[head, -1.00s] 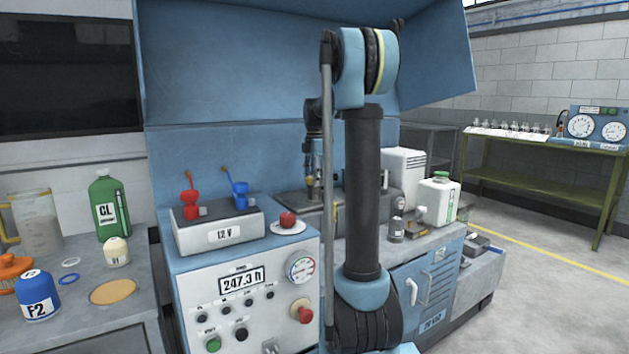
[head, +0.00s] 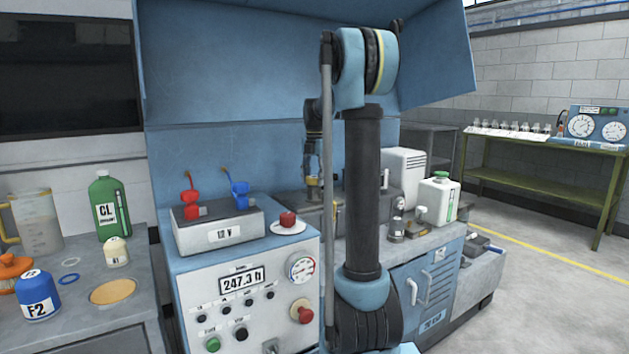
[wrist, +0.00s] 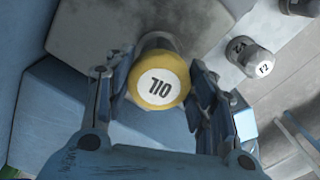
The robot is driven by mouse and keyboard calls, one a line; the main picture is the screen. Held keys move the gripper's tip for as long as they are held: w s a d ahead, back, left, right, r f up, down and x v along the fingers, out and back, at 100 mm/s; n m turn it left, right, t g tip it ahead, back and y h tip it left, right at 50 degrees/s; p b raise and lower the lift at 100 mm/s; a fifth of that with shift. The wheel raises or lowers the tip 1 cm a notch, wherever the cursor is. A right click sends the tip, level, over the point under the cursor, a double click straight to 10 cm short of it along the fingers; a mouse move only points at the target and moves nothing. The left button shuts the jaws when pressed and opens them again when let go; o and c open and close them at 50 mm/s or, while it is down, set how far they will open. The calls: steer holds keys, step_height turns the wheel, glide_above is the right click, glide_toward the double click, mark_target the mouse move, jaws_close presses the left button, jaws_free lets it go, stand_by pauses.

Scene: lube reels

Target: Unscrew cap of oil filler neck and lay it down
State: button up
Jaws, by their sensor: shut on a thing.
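The yellow cap (wrist: 159,88), with a round white label reading OIL upside down, is in the middle of the wrist view. My gripper (wrist: 160,92) is shut on it, one finger on each side. A grey cylindrical part, apparently the filler neck (wrist: 156,42), shows just behind the cap. I cannot tell whether the cap is seated on it or apart. In the head view my gripper (head: 313,172) is small and partly hidden behind my arm, over the grey machine top, with a bit of yellow at its tips.
A small grey can with a white round label (wrist: 264,68) stands right of the cap. A white jug (head: 438,200) stands on the bench at right. A grey 12 V box (head: 220,232) and a white dish with a red item (head: 288,228) are at left.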

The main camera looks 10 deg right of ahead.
mark_target(314, 176)
steer(key=shift+n, duration=0.3)
steer(key=shift+c, duration=0.2)
steer(key=n, duration=0.4)
steer(key=shift+f+n, duration=0.1)
steer(key=shift+n, duration=0.2)
steer(key=o, duration=1.1)
steer(key=shift+o, duration=0.2)
steer(key=shift+a, duration=0.1)
steer(key=o, duration=0.3)
steer(key=shift+o, duration=0.2)
steer(key=shift+r, duration=2.55)
